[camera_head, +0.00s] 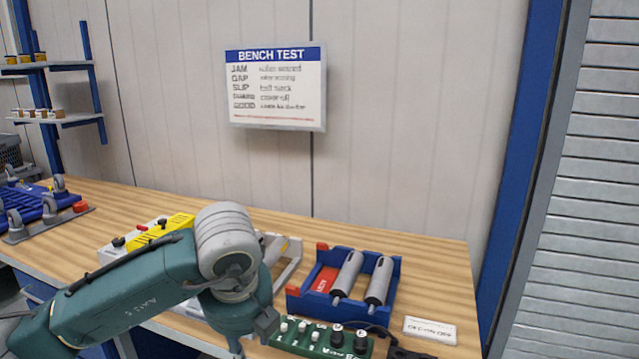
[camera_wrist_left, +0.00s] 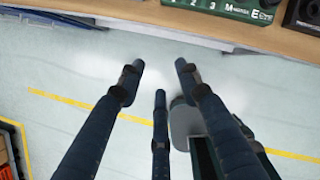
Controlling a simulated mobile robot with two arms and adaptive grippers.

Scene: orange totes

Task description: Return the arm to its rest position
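My left arm (camera_head: 140,290) comes in from the left in the head view, bent at a grey joint in front of the bench. Its lower part drops out of the bottom edge, so the fingers are hidden there. In the left wrist view my left gripper (camera_wrist_left: 159,75) has its dark fingers spread apart with nothing between them. Pale floor shows beyond them, and the bench edge lies at the top. My right gripper is in neither view.
The wooden bench (camera_head: 440,265) holds a blue tray (camera_head: 292,302) with two grey cylinders, a green control box (camera_head: 312,338) and a white label (camera_head: 430,330). A yellow-topped device (camera_head: 160,231) is partly behind my arm. An orange-edged container (camera_wrist_left: 22,130) stands on the floor at left.

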